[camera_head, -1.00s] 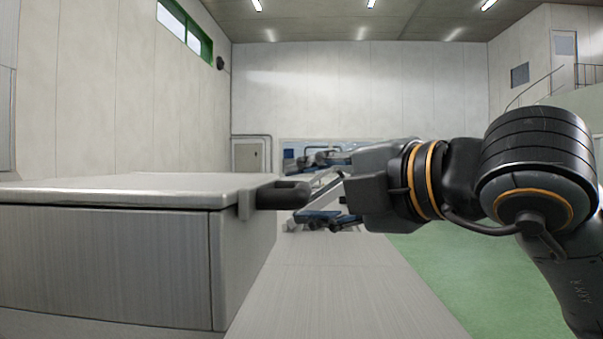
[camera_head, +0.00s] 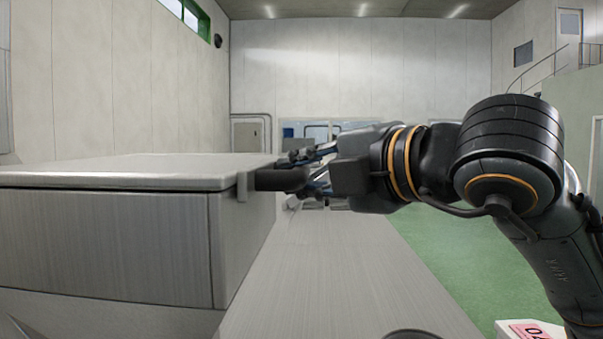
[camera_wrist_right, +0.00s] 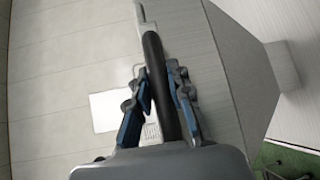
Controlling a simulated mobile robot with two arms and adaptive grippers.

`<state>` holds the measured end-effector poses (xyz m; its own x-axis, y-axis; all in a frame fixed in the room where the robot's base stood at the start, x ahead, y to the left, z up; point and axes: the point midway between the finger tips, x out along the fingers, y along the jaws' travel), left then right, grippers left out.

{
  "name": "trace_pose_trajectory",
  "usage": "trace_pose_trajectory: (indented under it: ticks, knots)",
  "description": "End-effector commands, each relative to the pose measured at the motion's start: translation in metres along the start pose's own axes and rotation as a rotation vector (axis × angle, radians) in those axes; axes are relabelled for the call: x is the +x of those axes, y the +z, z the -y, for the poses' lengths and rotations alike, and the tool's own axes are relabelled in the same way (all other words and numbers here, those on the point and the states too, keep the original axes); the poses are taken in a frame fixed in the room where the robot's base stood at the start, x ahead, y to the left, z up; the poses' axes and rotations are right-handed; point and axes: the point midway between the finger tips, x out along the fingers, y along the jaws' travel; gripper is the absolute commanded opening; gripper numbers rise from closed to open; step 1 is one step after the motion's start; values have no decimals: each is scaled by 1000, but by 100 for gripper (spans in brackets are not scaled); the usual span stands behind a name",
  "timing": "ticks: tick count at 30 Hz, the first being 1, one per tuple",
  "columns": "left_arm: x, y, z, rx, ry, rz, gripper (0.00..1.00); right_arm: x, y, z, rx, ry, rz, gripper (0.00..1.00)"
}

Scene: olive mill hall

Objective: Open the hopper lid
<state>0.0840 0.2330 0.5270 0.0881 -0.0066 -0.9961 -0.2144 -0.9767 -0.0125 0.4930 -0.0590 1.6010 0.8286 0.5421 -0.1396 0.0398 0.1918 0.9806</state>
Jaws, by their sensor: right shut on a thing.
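The hopper (camera_head: 110,245) is a brushed-metal box on the left of the head view. Its pale flat lid (camera_head: 130,171) lies level on top, down on the box. A dark bar handle (camera_head: 267,181) sticks out to the right from a bracket on the lid's edge. My right gripper (camera_head: 297,172) comes in from the right and is shut on the handle. In the right wrist view the handle (camera_wrist_right: 153,52) runs between the two blue-padded fingers (camera_wrist_right: 161,90). My left gripper is not in view.
A flat metal surface (camera_head: 310,280) runs along the hopper's right side, with green floor (camera_head: 440,240) beyond it. A white box with a pink label (camera_head: 530,329) shows at the bottom right. A pale wall stands behind.

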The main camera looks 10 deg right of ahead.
Motion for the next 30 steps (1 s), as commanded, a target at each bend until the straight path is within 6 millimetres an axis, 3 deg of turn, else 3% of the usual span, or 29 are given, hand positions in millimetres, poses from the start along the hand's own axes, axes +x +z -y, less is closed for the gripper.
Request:
trace_pose_trajectory:
  ticks: [11,30]
  knots:
    - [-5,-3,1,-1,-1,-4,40,-3,2,-15,54,-46,-15,0]
    - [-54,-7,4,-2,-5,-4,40,-1,25,-88,347,-333,-94,0]
